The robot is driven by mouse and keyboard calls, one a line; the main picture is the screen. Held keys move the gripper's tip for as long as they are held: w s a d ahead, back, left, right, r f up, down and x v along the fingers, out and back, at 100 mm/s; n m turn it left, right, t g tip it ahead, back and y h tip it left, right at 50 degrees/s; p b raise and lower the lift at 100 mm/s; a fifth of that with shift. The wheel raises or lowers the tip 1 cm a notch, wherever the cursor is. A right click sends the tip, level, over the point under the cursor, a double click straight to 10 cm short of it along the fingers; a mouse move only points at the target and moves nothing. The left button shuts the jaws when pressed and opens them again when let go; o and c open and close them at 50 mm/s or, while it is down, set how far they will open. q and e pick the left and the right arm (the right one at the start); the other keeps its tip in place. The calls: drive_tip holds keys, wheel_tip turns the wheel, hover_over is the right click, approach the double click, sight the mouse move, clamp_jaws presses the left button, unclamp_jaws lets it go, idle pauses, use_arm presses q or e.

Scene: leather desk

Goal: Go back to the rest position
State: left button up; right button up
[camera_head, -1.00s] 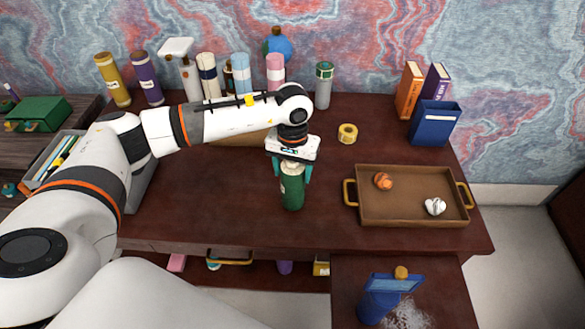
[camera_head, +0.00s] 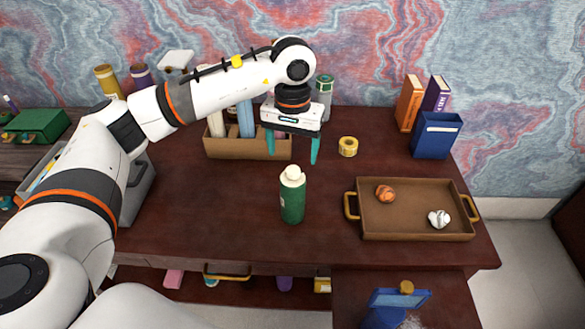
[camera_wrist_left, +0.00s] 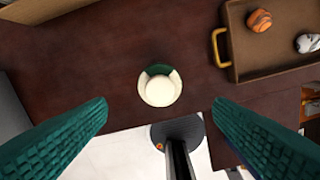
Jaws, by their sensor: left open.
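My left gripper (camera_head: 292,147) is open and empty, with its teal fingers pointing down above the desk. Its fingers also show wide apart in the left wrist view (camera_wrist_left: 160,135). A green bottle with a cream cap (camera_head: 292,198) stands upright on the dark desk (camera_head: 220,215), below and in front of the fingers, apart from them. In the left wrist view the bottle (camera_wrist_left: 160,88) is seen from above, beyond the fingertips. My right gripper does not show.
A brown tray (camera_head: 415,233) with yellow handles holds an orange ball and a white ball at the right. A tape roll (camera_head: 348,147), a blue holder (camera_head: 436,136) and a cardboard box of bottles (camera_head: 250,148) stand behind. The desk's middle is largely clear.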

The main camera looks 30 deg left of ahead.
use_arm(q)
drive_tip(key=shift+r, duration=0.9)
